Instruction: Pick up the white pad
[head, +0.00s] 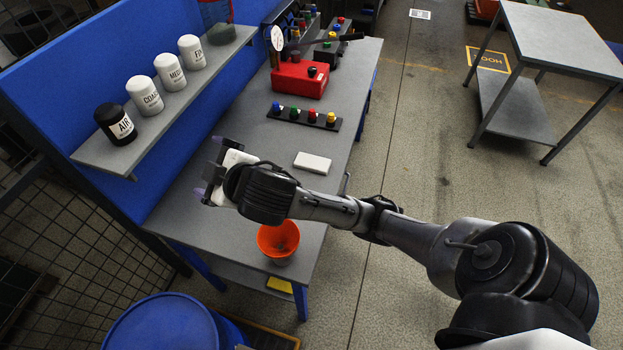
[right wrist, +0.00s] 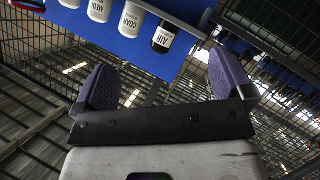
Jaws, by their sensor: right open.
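The white pad (head: 313,162) is a flat, pale block lying on the grey workbench (head: 345,115), near its right edge. My right gripper (head: 207,168) is over the bench's left part, to the left of the pad and apart from it. It points away from the pad, toward the blue back panel. In the right wrist view the two purple-padded fingers of the gripper (right wrist: 168,82) are spread wide with nothing between them. The pad does not show in that view. My left gripper is not in view.
An orange bowl (head: 278,241) stands near the bench's front end. A strip of coloured knobs (head: 304,117) and a red gauge box (head: 300,78) stand farther back. Several labelled canisters, including a black one (head: 116,124), stand on a shelf (head: 150,132) above the bench.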

